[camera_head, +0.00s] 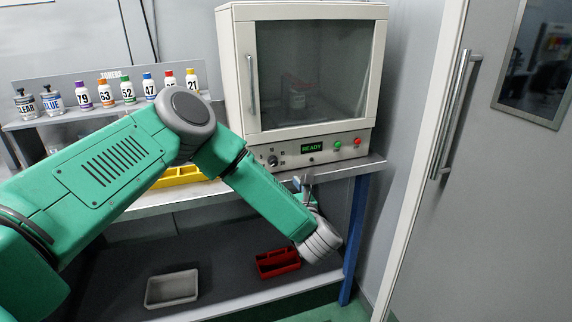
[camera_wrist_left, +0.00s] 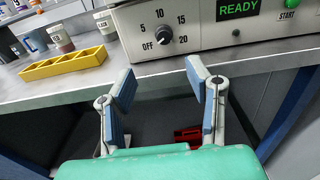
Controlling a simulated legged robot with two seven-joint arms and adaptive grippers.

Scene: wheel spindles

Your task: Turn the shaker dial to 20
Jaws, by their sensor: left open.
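The shaker (camera_head: 235,70) is a cream cabinet with a dark window door, standing on a metal bench. Its front panel carries a dark round dial (camera_head: 273,161), which is larger in the left wrist view (camera_wrist_left: 164,35). Marks OFF, 5, 10, 15 and 20 surround the dial; I cannot tell surely which one it points to. The display (camera_head: 312,148) reads READY. My left gripper (camera_wrist_left: 160,83) is open and empty, its two fingers apart below and in front of the dial, not touching it. In the head view the left gripper (camera_head: 306,187) is partly hidden by its wrist. My right gripper is not in view.
Green (camera_head: 338,145) and red (camera_head: 357,141) buttons sit right of the display. Grey (camera_head: 172,288) and red (camera_head: 278,262) bins lie on the lower shelf. A door (camera_head: 510,160) stands at right.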

